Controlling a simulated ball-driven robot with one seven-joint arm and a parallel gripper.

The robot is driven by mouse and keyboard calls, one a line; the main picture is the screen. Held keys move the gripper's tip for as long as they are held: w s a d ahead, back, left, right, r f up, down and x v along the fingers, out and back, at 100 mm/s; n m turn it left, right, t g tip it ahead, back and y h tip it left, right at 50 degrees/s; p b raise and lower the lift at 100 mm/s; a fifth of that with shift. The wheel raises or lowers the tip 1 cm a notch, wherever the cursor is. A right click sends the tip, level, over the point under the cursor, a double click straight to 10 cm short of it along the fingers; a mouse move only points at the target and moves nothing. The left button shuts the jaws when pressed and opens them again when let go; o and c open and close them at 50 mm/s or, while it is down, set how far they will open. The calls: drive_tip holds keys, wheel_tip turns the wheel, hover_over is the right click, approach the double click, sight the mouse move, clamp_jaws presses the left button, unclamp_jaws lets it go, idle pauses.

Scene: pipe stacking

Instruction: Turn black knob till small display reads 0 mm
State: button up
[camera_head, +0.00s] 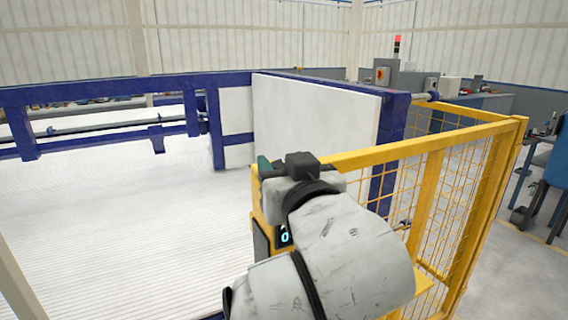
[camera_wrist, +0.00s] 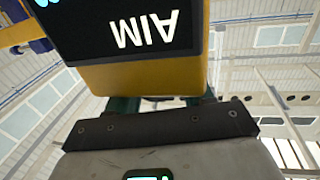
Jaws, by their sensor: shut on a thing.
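A yellow control box (camera_head: 262,215) stands at the end of the yellow fence, partly hidden by my arm. Its small display (camera_head: 284,237) shows a cyan 0; any further characters are covered by my arm. In the wrist view the black display panel (camera_wrist: 100,30) appears upside down, with white letters reading AIM and a cut-off cyan figure at the top left. My gripper (camera_head: 268,168) is at the top of the box. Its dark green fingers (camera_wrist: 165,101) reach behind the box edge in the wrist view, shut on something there. The black knob itself is hidden.
A yellow mesh fence (camera_head: 465,190) runs right of my arm. A blue frame (camera_head: 110,85) with a white panel (camera_head: 315,115) stands behind the box. A broad white ribbed surface (camera_head: 110,230) lies to the left. Grey cabinets (camera_head: 400,80) stand at the back right.

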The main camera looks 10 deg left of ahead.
drive_tip(key=o, duration=0.9)
drive_tip(key=shift+o, duration=0.2)
drive_tip(key=b+v, duration=0.1)
drive_tip(key=v, duration=0.9)
drive_tip(key=shift+s+d, duration=0.15)
drive_tip(key=shift+s, duration=0.2)
